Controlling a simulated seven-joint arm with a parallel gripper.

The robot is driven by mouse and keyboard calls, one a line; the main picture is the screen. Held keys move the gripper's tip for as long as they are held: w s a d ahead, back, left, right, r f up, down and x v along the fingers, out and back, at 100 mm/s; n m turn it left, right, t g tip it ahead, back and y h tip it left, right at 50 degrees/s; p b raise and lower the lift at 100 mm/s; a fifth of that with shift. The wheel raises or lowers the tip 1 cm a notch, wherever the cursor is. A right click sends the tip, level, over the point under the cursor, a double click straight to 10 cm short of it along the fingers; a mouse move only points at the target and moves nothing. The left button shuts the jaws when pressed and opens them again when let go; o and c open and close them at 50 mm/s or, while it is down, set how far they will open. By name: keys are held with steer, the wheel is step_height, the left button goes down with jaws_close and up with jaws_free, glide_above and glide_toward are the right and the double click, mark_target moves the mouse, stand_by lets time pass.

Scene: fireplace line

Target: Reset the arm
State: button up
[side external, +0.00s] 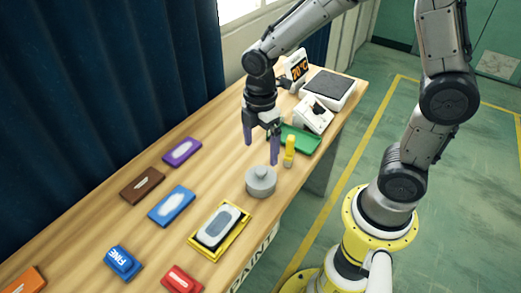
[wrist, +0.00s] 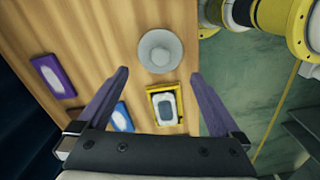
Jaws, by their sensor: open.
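My gripper (side external: 261,150) hangs above the wooden table (side external: 110,232) with its two purple fingers pointing down. In the wrist view my gripper (wrist: 160,85) is open, with the fingers wide apart and nothing between them. A grey round knobbed object (side external: 261,181) stands on the table just in front of the fingers in the side view. It also shows in the wrist view (wrist: 160,52), beyond the fingertips and apart from them. The exact height of the fingers above the table is hard to tell.
A small yellow object (side external: 289,150), a green tray (side external: 302,139), a white device (side external: 314,115), a scale (side external: 328,88) and a 20°C display (side external: 297,69) stand close behind. A yellow-framed tray (side external: 219,231) and several coloured blocks lie nearer. A blue curtain (side external: 110,80) borders the table.

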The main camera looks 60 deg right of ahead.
steer(key=shift+r, duration=0.45)
steer(key=s+d+r+m+t, duration=0.1)
steer(key=s+r+m+t, duration=0.1)
steer(key=r, duration=0.4)
steer(key=s+d+r+m+t, duration=0.1)
steer(key=s+d+r+t, duration=0.15)
steer(key=r, duration=0.25)
steer(key=s+r+m+t, duration=0.1)
steer(key=s+m, duration=0.8)
steer(key=m, duration=0.3)
steer(key=shift+s+r, duration=0.15)
steer(key=shift+s, duration=0.15)
